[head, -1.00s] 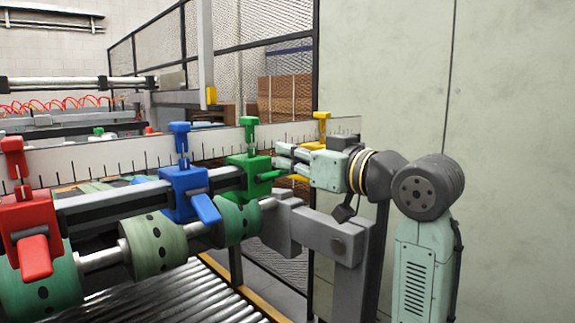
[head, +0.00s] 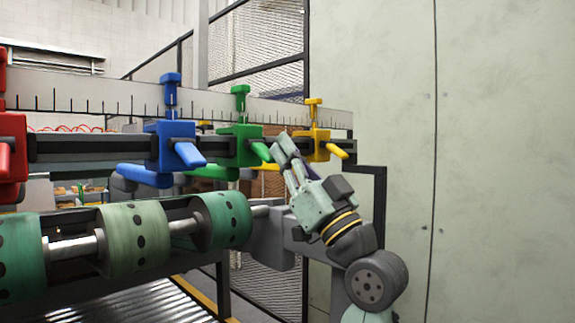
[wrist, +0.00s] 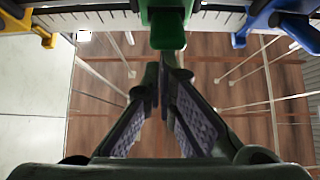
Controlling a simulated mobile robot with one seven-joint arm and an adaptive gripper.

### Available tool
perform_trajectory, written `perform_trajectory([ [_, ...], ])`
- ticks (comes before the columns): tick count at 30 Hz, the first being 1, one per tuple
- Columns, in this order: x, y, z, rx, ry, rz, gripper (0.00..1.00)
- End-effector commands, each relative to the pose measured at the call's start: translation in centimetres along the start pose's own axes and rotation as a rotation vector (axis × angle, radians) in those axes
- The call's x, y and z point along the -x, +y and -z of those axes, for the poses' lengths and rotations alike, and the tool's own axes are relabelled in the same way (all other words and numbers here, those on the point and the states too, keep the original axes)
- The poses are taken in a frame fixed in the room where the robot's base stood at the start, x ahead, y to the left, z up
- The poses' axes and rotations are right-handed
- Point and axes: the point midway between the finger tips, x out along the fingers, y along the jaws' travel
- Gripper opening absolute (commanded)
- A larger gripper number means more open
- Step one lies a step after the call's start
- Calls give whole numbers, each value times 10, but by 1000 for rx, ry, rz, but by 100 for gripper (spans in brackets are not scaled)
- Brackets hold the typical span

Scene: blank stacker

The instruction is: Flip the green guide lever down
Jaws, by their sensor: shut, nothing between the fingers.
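The green guide (head: 240,146) sits on the dark rail between the blue and yellow guides. Its short green lever (head: 261,151) sticks out toward the camera and angles slightly down to the right. A flat green paddle (head: 212,172) extends left below the block. My gripper (head: 283,145) is shut and empty, its fingers pointing up just right of the green lever. In the wrist view the green lever (wrist: 166,30) is at top centre, beyond the closed fingertips (wrist: 166,65). I cannot tell whether the fingers touch it.
The blue guide (head: 170,145) is to the left and the yellow guide (head: 315,142) is close on the right. A ruler strip (head: 210,99) runs behind them. Green rollers on a shaft (head: 135,238) lie below the rail. A plain wall panel (head: 385,100) is at right.

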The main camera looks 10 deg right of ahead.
Motion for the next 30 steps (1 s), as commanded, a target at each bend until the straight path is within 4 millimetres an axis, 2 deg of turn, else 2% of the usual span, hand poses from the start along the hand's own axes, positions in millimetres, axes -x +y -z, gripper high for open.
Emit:
perform_trajectory([
  [24,4,0,-7,0,-6,1,0],
  [30,-4,-2,-1,-1,-5,2,0],
])
